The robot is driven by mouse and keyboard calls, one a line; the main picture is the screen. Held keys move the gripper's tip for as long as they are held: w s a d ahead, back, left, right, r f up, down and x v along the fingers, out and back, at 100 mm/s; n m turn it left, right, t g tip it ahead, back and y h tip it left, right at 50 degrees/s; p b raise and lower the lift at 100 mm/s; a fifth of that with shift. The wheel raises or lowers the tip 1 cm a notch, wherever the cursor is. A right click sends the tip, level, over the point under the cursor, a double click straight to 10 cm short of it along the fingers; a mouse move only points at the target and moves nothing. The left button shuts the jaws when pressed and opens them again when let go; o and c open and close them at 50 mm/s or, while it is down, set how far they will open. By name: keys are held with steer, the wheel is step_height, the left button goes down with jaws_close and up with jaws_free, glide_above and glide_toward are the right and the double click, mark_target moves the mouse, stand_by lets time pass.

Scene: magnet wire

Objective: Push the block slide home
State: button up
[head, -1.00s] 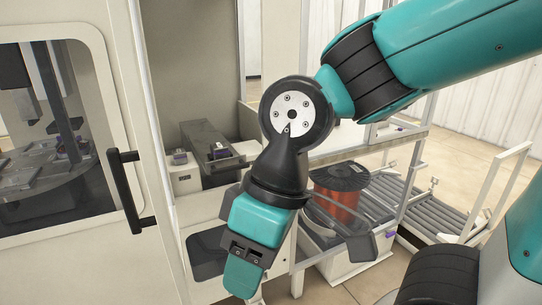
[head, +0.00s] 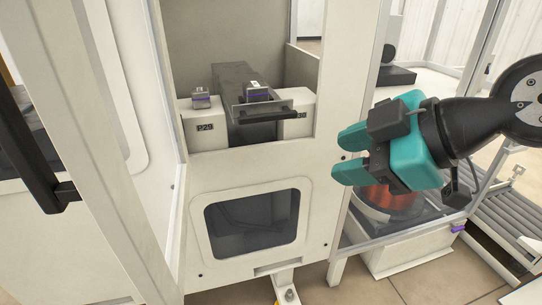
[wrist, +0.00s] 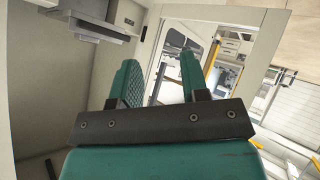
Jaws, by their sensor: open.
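The block slide (head: 246,112) is a dark grey track running back into a white machine's recess, with a clear plate and a dark front bar (head: 268,118) at its near end. A small grey block with a purple band (head: 258,91) sits on the slide. My gripper (head: 342,156) is teal, open and empty, to the right of the recess and apart from the slide, its fingers pointing left. In the wrist view the gripper (wrist: 160,62) shows two spread fingers with nothing between them. A dark grey ledge, apparently the slide's end (wrist: 92,26), shows at upper left there.
A similar block (head: 201,97) sits on the white stand marked P29 (head: 206,130), left of the slide. The machine's right post lies between my gripper and the recess. A copper wire spool (head: 388,198) is under my gripper. A black door handle (head: 30,150) is at left.

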steer(key=w+f+n+t+y+b, duration=0.2)
steer(key=w+f+n+t+b, duration=0.35)
steer(key=b, duration=0.25)
steer(key=n+t+p, duration=0.2)
steer(key=n+p, duration=0.2)
steer(key=p, duration=0.6)
glide_toward(271, 119)
steer(key=shift+y, duration=0.3)
steer(key=x, duration=0.9)
steer(key=shift+w+a, duration=0.15)
steer(key=shift+w, duration=0.15)
steer(key=shift+w+a+f+m+p, duration=0.1)
steer(key=shift+w+a+m+p, duration=0.2)
steer(key=shift+w, duration=0.2)
jaws_close()
